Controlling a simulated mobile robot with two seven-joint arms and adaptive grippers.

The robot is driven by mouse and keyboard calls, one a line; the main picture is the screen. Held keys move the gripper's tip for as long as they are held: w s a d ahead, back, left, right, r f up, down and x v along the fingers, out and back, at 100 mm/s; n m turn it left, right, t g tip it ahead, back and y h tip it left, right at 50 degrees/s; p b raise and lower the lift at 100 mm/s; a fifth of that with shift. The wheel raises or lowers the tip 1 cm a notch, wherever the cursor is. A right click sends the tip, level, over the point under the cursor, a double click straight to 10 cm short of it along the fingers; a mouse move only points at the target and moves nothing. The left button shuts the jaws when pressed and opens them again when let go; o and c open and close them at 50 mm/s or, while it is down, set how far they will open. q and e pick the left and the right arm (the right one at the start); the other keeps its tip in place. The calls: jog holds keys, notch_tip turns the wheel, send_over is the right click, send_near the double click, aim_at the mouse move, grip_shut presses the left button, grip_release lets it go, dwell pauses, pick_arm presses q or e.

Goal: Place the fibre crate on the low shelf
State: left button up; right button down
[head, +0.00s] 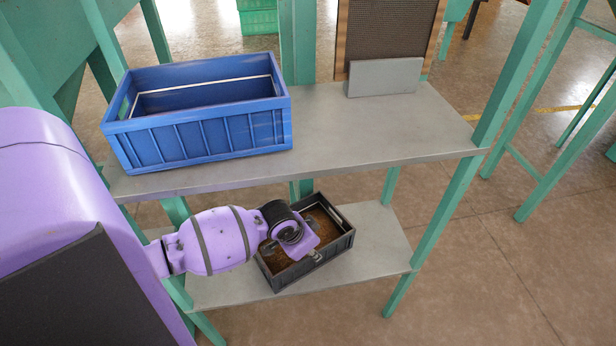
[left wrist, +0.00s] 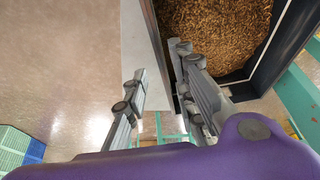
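The fibre crate (head: 310,268) is a dark grey open crate with brown granular fill. It rests on the low shelf (head: 380,240), set at an angle close to the front edge. In the left wrist view, the crate's dark wall (left wrist: 158,30) and brown fill show at the upper right. My left gripper (head: 314,255) is over the crate's near side and hides part of it. In the left wrist view my left gripper (left wrist: 160,62) has its two fingers apart, one beside the crate wall and one outside over the shelf strip. My right gripper is out of view.
A blue crate (head: 205,135) stands on the upper shelf (head: 390,130), left of a grey block (head: 384,77) and a dark panel (head: 390,30). Green posts (head: 440,220) frame the shelves. The low shelf is bare right of the fibre crate.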

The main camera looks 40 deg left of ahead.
pick_arm(q)
jog(key=shift+v, duration=1.05)
jog(key=shift+r, duration=0.15)
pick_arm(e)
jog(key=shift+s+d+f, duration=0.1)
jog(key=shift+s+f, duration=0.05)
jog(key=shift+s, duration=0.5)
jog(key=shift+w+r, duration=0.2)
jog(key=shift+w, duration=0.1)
